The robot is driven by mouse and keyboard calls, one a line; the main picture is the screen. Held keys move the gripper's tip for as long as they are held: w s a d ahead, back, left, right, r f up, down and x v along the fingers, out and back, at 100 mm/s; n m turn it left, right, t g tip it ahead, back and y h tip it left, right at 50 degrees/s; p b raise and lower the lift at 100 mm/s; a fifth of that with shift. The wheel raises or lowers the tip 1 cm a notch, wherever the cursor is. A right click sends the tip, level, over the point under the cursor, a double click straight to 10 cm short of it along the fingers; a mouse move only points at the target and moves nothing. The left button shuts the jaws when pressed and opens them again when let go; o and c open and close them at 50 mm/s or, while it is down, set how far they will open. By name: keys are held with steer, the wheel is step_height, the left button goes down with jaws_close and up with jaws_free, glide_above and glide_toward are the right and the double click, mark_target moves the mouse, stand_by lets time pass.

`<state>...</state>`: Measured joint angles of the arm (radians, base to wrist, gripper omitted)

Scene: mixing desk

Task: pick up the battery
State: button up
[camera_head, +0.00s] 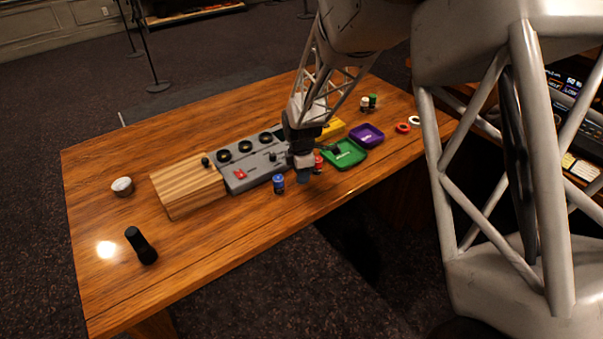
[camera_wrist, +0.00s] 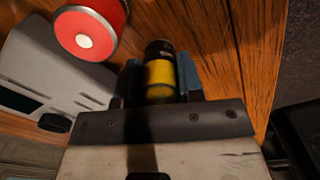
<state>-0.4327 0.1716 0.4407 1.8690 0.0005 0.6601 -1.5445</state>
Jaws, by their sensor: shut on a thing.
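The battery (camera_wrist: 160,82), a small cylinder with a black end and a yellow band, sits between the two bluish fingers of my gripper (camera_wrist: 160,68) in the wrist view. The fingers are shut on its sides. In the head view my gripper (camera_head: 303,172) is low over the front edge of the wooden desk, between a blue can and a red can. The battery is hidden there behind the gripper. Whether it touches the desk I cannot tell.
A red can (camera_wrist: 88,32) stands close beside the battery. A blue can (camera_head: 279,183) is left of my gripper. The grey mixer (camera_head: 250,172) lies behind, with green (camera_head: 344,154) and purple (camera_head: 367,135) trays to the right.

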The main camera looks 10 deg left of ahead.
steer(key=shift+r, duration=0.55)
steer(key=shift+s+d+r, duration=0.1)
steer(key=shift+s+r, duration=0.1)
steer(key=shift+r, duration=0.4)
steer(key=shift+s+d+r, duration=0.1)
steer(key=shift+s+r, duration=0.05)
steer(key=shift+r, duration=0.45)
steer(key=s+d, duration=0.3)
steer(key=s, duration=0.4)
steer(key=s+d+r, duration=0.1)
steer(key=s+d, duration=0.2)
steer(key=s, duration=0.4)
steer(key=shift+r, duration=0.15)
steer(key=shift+w, duration=0.1)
steer(key=w+a+r, duration=0.2)
steer(key=w+a, duration=0.1)
steer(key=w, duration=1)
steer(key=w+a+r, duration=0.2)
steer(key=w+a, duration=0.2)
steer(key=w, duration=1)
steer(key=w+a+r, duration=0.2)
steer(key=w+a, duration=0.2)
steer(key=w, duration=1)
steer(key=shift+a, duration=0.2)
steer(key=shift+s+f, duration=0.1)
steer(key=shift+f, duration=0.05)
steer(key=shift+f, duration=2.8)
